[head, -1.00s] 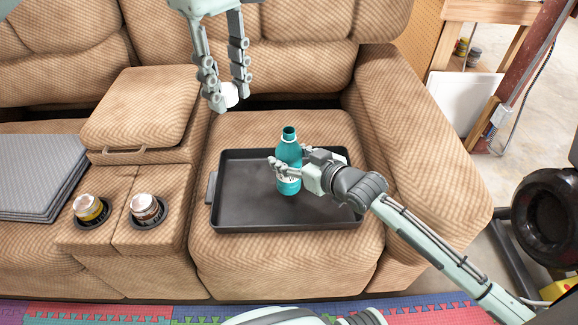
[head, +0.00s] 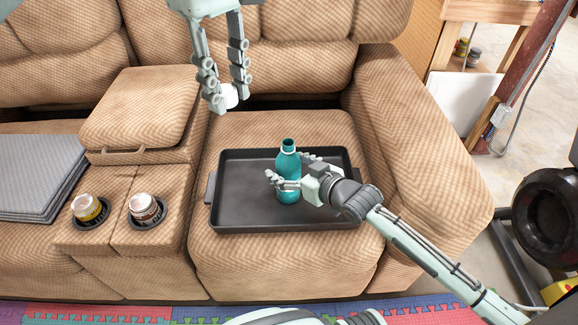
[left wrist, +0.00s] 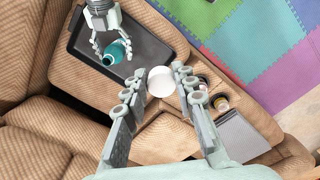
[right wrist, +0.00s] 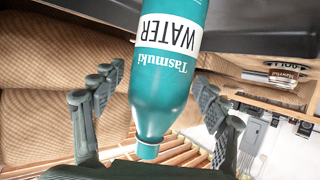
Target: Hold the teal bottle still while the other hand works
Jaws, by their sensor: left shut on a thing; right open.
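The teal bottle (head: 289,163) appears to stand upright on the dark tray (head: 240,215), its neck uncapped. My right gripper (head: 286,168) reaches in from the right with its fingers around the bottle's sides. In the right wrist view the bottle (right wrist: 168,85), labelled Tasmuki WATER, lies between the open fingers with gaps on both sides. My left gripper (head: 227,98) hangs from above, up and left of the bottle, shut on a small white round thing, probably a cap (head: 230,95). It also shows between the fingertips in the left wrist view (left wrist: 161,82).
The tray rests on the recliner seat (head: 270,270). Two jars, one yellow-labelled (head: 87,207) and one brown-labelled (head: 145,207), sit in console cup holders at the left. Grey folded mats (head: 35,175) lie further left. The armrest (head: 415,170) rises right of the tray.

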